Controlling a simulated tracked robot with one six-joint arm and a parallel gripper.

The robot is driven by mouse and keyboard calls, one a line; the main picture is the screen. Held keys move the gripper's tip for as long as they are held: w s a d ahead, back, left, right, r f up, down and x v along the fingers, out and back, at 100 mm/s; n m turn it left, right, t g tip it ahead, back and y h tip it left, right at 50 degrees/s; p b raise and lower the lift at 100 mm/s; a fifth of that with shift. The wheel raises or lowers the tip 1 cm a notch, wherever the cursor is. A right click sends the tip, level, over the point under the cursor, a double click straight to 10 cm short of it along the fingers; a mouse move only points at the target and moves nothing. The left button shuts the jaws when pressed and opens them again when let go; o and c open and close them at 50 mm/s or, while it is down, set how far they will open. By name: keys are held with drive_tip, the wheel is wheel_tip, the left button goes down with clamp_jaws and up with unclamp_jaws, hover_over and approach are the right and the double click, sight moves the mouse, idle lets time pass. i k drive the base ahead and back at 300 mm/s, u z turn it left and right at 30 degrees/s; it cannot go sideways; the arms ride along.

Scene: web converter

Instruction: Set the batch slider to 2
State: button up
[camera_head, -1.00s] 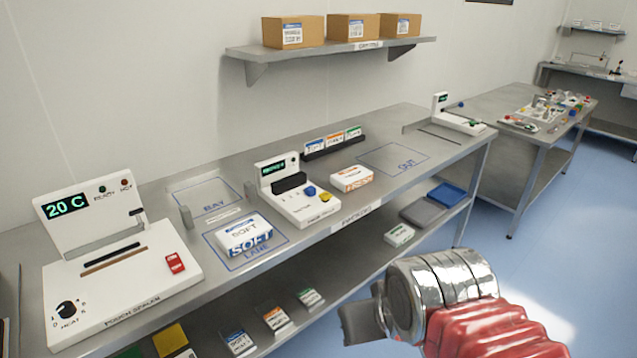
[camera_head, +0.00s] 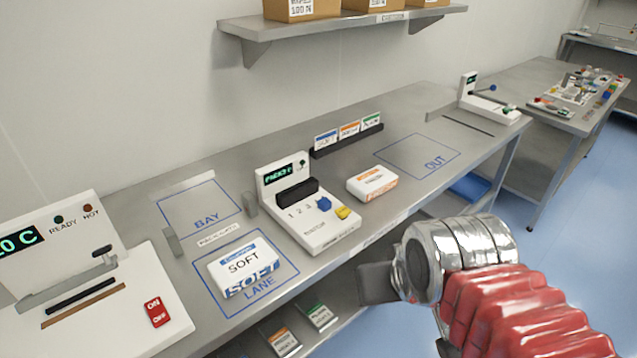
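A white counter unit (camera_head: 308,212) with a small green display (camera_head: 284,172) stands on the bench. Its sloped front carries printed numbers starting 1, 2, 3, a blue knob (camera_head: 324,204) at their right end and a yellow button (camera_head: 342,213). The blue knob looks like the batch slider's handle, but the small lettering is blurred. My gripper (camera_head: 376,283) shows as a dark grey block at the end of my silver wrist and red arm. It is right of and nearer than the unit, apart from it. I cannot make out its fingers.
A white SOFT pack (camera_head: 245,264) lies in the LANE outline left of the unit. An orange-labelled pack (camera_head: 373,183) sits to its right. A rack of cards (camera_head: 347,137) stands behind. The OUT area (camera_head: 420,155) is empty. A sealer (camera_head: 80,285) stands at left.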

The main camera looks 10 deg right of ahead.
sight(324, 204)
drive_tip(key=u, duration=0.45)
drive_tip(key=i, duration=0.9)
drive_tip(key=u, duration=0.55)
